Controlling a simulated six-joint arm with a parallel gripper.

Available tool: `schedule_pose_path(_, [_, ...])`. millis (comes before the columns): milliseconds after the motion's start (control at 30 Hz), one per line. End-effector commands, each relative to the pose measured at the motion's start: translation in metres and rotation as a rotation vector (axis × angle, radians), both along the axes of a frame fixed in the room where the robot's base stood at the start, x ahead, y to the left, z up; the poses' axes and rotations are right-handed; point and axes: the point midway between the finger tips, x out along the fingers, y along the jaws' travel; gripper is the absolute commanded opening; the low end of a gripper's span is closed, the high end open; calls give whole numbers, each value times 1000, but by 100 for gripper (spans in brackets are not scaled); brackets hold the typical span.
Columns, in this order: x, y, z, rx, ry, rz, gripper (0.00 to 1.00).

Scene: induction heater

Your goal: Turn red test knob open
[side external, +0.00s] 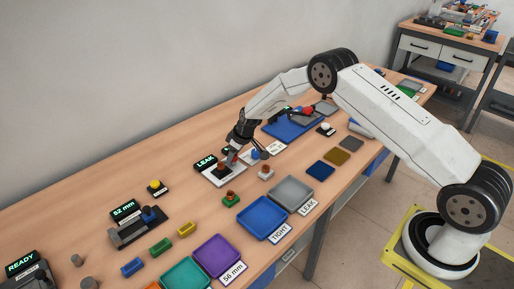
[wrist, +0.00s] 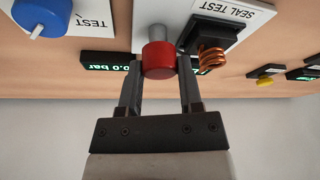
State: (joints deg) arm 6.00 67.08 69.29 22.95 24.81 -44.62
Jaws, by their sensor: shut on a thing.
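The red test knob (wrist: 158,60) is a short red cylinder on a grey stem beside the white seal test plate (wrist: 240,12) in the wrist view. My gripper (wrist: 160,72) is shut on the knob, with one finger on each side of it. In the side view my gripper (side external: 234,150) points down at the white test station (side external: 222,178), and the knob is mostly hidden there. A black block with a copper-coloured coiled part (wrist: 212,58) sits right beside the knob.
A display (wrist: 105,62) reading 0.0 bar is close behind the fingers. A blue knob (wrist: 42,15) is at the wrist view's upper left. In the side view, a blue tray (side external: 262,217) and a grey tray (side external: 291,190) lie in front of the station.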

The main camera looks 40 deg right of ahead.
Motion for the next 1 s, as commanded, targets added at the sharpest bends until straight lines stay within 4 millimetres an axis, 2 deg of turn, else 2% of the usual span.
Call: schedule_pose_path(1000, [-1, 2, 0, -2, 3, -493, 0])
